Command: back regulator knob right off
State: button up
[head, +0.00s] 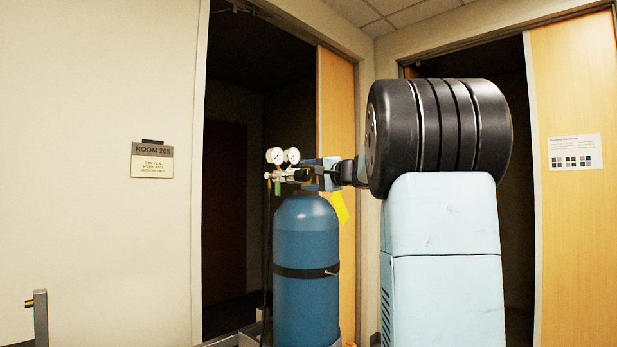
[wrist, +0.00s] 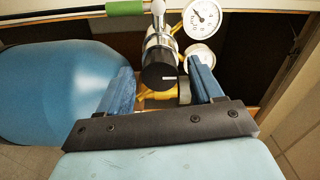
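The regulator knob (wrist: 158,72) is black and round with a white index mark, at the upper middle of the wrist view. It sits on the silver regulator body (wrist: 158,38). My gripper (wrist: 162,67) has its two blue fingers spread, one on each side of the knob, with visible gaps to both. The fingers are open and hold nothing. In the head view my gripper (head: 312,174) reaches from the right to the regulator on top of the blue gas cylinder (head: 306,240). Whether the fingertips overlap the knob in depth is hard to tell.
A green sleeve (wrist: 125,8) lies at the top. A strap (head: 300,272) circles the cylinder, and a yellow tag (head: 340,207) hangs behind it.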

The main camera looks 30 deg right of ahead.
jog(key=v, duration=0.8)
dwell(0.5)
